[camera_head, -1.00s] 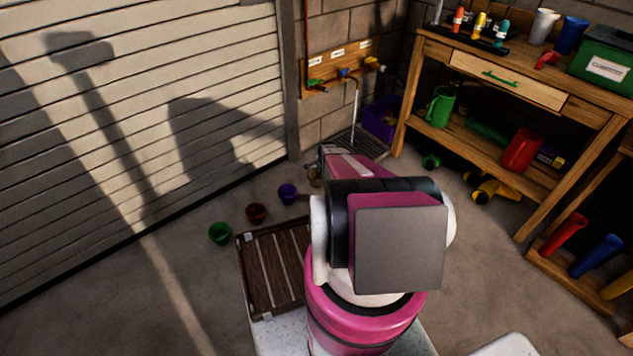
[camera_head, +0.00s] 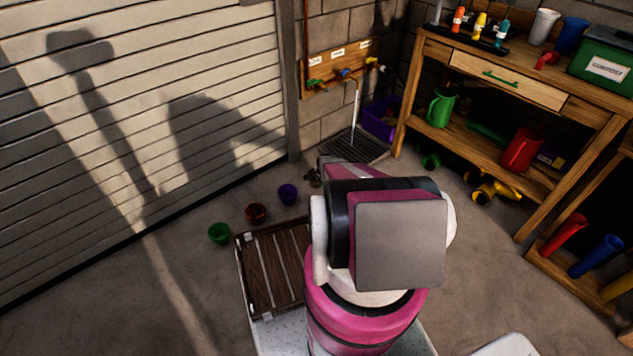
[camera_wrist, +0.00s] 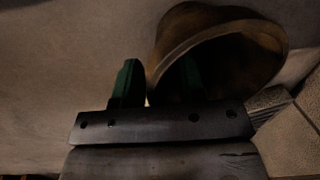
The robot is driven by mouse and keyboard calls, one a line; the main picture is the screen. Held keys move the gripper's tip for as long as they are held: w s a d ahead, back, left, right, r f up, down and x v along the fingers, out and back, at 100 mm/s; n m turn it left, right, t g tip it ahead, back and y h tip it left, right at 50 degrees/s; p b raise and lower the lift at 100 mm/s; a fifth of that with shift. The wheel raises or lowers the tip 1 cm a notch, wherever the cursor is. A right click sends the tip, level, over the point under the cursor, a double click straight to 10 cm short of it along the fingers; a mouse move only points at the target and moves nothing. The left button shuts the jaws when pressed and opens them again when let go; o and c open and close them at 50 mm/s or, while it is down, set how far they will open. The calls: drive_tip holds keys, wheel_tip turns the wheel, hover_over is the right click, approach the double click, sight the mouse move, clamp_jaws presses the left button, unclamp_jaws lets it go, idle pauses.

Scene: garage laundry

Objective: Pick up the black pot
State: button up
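A dark, brownish pot (camera_wrist: 220,50) lies close in front of my gripper in the wrist view, tilted with its mouth facing me. My gripper (camera_wrist: 158,85) has two green fingers set apart. The left finger is outside the pot's rim and the right finger is inside its mouth, so the near wall sits between them. I see no clear contact. In the head view a small part of a dark pot (camera_head: 314,178) shows on the floor beside my arm, which hides the rest and my fingers.
A purple pot (camera_head: 288,194), a reddish-brown pot (camera_head: 256,213) and a green pot (camera_head: 219,233) stand in a row on the floor. A slatted wooden tray (camera_head: 270,262) is nearer me. A workbench (camera_head: 540,85) stands right; a drain grate (camera_head: 355,145) lies behind.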

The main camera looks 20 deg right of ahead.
clamp_jaws()
drive_tip(key=shift+r, duration=0.2)
